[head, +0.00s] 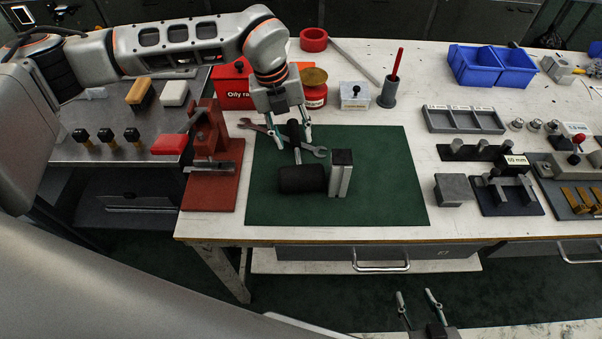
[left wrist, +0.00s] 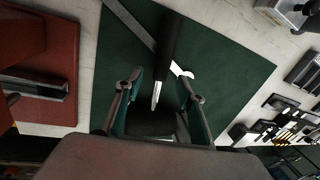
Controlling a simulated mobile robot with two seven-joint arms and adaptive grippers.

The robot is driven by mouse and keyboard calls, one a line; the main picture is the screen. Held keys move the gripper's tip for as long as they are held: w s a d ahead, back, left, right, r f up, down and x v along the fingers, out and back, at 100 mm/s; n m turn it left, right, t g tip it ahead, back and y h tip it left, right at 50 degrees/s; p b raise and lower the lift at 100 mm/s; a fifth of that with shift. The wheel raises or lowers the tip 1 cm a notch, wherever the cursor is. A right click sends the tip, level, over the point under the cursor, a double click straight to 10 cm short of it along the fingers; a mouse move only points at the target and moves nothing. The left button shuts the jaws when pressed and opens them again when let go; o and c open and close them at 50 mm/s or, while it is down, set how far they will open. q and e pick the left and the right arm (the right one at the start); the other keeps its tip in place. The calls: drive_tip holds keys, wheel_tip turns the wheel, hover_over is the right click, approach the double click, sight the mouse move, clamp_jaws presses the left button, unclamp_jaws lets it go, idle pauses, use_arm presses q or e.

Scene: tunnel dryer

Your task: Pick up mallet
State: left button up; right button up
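The mallet lies on the green mat (head: 385,200), with its black cylindrical head (head: 302,179) toward the table's front edge and its dark handle (head: 293,130) pointing away. My left gripper (head: 293,143) is over the handle, fingers apart on either side of it. In the left wrist view the black grip (left wrist: 171,50) and metal shaft (left wrist: 156,95) run between the open fingers (left wrist: 160,104). The mallet head (left wrist: 150,124) is partly hidden by the gripper body. No finger contact with the handle is visible. My right gripper (head: 420,300) is open and empty, low in front of the table.
A metal spanner (head: 314,151) lies across the mat beneath the handle area. A grey block with a dark top (head: 341,173) stands just right of the mallet head. A red vise-like stand (head: 208,180) is on the left. The mat's right side is clear.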

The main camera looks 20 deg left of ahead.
sight(294, 142)
use_arm(q)
drive_tip(key=shift+d+f, duration=0.15)
drive_tip(key=shift+f, duration=0.75)
drive_tip(key=shift+w+f, duration=0.1)
drive_tip(key=shift+f, duration=0.25)
clamp_jaws()
drive_tip(key=shift+d, duration=0.1)
drive_tip(key=shift+w+r, duration=0.1)
drive_tip(key=shift+r, duration=0.2)
wheel_tip(294, 142, up, 20)
drive_tip(key=p, duration=0.2)
drive_tip(key=shift+f, duration=0.2)
use_arm(e)
drive_tip(key=shift+w+a+r, duration=0.1)
drive_tip(key=shift+w+r, duration=0.15)
drive_tip(key=shift+r, duration=0.5)
drive_tip(key=shift+w+r, duration=0.1)
drive_tip(key=shift+w, duration=0.05)
